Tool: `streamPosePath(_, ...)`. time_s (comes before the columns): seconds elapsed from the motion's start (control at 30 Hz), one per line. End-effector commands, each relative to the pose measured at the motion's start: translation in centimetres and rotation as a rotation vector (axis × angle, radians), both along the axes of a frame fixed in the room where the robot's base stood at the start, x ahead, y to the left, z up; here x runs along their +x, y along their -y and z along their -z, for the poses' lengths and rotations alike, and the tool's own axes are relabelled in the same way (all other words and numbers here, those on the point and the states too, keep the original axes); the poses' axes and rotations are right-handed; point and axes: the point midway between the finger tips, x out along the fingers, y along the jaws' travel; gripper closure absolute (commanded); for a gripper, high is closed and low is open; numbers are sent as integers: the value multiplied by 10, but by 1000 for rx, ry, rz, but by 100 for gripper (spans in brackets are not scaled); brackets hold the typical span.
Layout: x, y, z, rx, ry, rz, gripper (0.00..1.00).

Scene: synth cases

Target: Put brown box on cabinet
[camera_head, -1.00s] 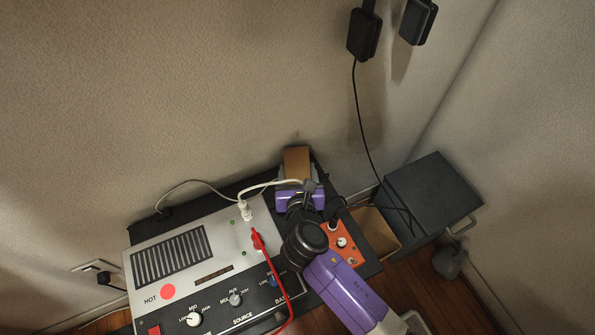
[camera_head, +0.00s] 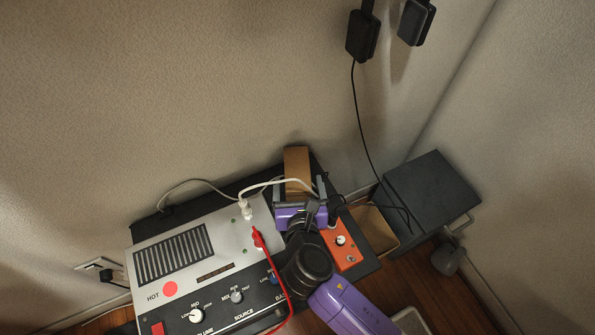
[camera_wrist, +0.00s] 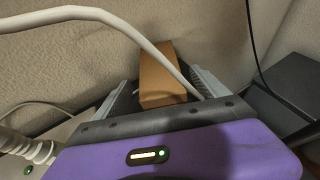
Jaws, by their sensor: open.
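The brown box (camera_head: 297,163) stands at the back edge of the dark table, against the wall; it also shows in the wrist view (camera_wrist: 162,78). My gripper (camera_head: 300,187) is open, with its fingers pointing at the box from the near side. In the wrist view the box appears between the two spread grey fingers (camera_wrist: 163,92), with gaps on both sides. I cannot tell how far the fingertips reach along it. The dark grey cabinet (camera_head: 432,186), with a handle on its front, stands to the right, lower than the table. Its visible top is bare.
A silver and black control panel (camera_head: 205,255) fills the left of the table, with a white cable (camera_head: 262,186) arching close to my gripper and a red cable (camera_head: 270,262). An orange box (camera_head: 343,242) sits right of my wrist. An open tan container (camera_head: 377,230) stands between table and cabinet.

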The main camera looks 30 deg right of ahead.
Motion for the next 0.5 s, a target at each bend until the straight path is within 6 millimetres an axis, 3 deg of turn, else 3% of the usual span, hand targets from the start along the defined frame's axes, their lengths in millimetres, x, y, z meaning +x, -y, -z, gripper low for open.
streamPosePath(0.2, -34, -15, -16, 0, -1, -2, 17)
streamPosePath(0.5, -50, -21, -22, 0, 0, -1, 17)
